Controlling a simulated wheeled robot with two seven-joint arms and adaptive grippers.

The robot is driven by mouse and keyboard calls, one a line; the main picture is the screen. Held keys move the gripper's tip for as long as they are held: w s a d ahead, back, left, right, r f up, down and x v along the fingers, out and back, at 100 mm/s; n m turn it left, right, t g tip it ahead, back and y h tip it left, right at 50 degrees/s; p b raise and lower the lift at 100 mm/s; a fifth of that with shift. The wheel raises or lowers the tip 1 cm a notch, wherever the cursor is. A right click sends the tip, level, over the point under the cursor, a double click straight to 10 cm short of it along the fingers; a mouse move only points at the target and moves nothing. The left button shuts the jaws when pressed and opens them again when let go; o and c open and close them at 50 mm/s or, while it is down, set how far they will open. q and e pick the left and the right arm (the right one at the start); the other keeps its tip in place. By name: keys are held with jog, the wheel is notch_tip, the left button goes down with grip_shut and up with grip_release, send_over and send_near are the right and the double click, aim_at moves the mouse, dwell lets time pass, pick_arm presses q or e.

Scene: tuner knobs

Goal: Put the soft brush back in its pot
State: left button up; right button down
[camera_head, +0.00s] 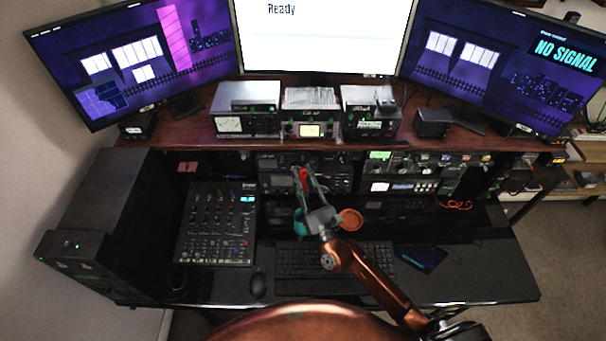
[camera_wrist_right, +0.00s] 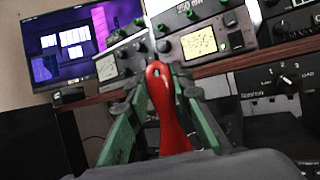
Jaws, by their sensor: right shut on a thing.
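My right gripper (camera_head: 308,186) reaches over the desk, with its green fingers shut on a red handle, which looks like the soft brush (camera_head: 304,175). In the right wrist view the brush (camera_wrist_right: 166,105) stands between the two fingers (camera_wrist_right: 160,105), with its rounded red end up. Its bristles are hidden. A teal round pot (camera_head: 299,222) stands on the desk just left of the gripper, partly covered by it. An orange round dish or pot (camera_head: 350,219) stands just right of the gripper. I cannot tell which is the brush's pot. My left gripper is out of view.
A mixer (camera_head: 217,224) lies to the left, and a keyboard (camera_head: 290,262) and mouse (camera_head: 257,285) lie in front. A dark tablet (camera_head: 420,257) lies to the right. Rack gear (camera_head: 400,186) and a raised shelf (camera_head: 290,144) close off the back. The desk's right front is clear.

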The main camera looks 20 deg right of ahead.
aim_at(304, 183)
jog(key=shift+f, duration=0.6)
jog(key=shift+f+b, duration=0.6)
jog(key=shift+f, duration=0.4)
jog(key=shift+f+b, duration=0.65)
jog(key=shift+f, duration=0.3)
jog(key=shift+f+b, duration=0.5)
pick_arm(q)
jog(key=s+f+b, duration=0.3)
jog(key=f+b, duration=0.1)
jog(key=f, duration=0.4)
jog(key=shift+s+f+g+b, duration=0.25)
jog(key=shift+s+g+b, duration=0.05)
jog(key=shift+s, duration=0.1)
pick_arm(e)
jog(key=shift+f, duration=2.3)
